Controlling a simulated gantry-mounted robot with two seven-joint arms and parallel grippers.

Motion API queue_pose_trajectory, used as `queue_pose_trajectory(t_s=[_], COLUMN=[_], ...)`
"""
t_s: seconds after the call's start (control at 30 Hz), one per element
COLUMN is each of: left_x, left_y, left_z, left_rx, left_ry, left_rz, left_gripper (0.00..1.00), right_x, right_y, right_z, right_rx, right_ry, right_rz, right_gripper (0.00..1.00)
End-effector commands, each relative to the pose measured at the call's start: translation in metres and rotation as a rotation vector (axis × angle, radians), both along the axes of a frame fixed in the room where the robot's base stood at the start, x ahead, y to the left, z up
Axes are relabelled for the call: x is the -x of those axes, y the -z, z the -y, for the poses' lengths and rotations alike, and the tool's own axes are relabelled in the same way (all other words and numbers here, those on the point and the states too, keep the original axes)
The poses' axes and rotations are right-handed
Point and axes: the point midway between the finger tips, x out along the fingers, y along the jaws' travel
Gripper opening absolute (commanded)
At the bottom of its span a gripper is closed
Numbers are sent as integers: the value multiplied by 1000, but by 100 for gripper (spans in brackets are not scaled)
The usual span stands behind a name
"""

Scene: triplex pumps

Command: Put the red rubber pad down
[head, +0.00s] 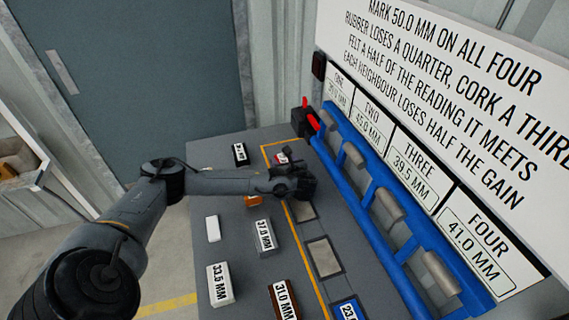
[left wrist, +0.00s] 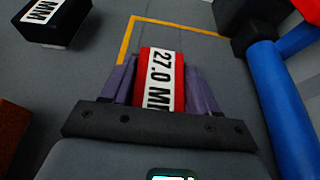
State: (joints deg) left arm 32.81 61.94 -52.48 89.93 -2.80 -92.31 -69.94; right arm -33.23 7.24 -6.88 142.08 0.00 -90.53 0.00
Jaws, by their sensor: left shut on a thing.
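The red rubber pad, with a white label reading 27.0 MM, sits between the fingers of my left gripper (left wrist: 160,85) in the left wrist view. The pad (left wrist: 178,85) points away from me, its label facing up. In the head view the red pad (head: 282,158) shows just past my left gripper (head: 284,166), near the far end of the grey table (head: 230,178), by the yellow line. I cannot tell whether the pad touches the table. My right gripper is not in view.
The blue frame with grey rollers (head: 385,208) runs along the right; a red lever (head: 312,121) is at its far end. A black block (head: 240,153), a white block (head: 220,284), a brown block (head: 283,299) and others stand left of the line. Square plates (head: 323,257) lie right of it.

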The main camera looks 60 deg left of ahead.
Motion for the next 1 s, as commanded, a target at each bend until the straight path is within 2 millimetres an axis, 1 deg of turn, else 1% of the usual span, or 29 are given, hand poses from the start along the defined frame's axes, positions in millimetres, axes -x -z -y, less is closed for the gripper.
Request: queue_pose_trajectory(t_s=[0.2,0.23,0.3,0.4,0.67,0.77,0.87,1.0], left_x=[0,0,0,0,0,0,2,6], left_y=[3,4,3,3,2,-2,-4,-13], left_z=[0,0,0,0,0,0,8,27], left_rx=[0,0,0,0,0,0,1,2], left_ry=[0,0,0,0,0,0,2,4], left_rz=[-1,-1,-1,-1,-1,0,-2,-1], left_gripper=[24,61,72,85,85,85,85,85], right_x=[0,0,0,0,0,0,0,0], right_y=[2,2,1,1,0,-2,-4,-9], right_z=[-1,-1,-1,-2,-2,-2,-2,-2], right_rx=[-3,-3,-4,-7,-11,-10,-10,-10], right_ry=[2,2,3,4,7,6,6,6], right_rz=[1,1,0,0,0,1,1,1], right_gripper=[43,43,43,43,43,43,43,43])
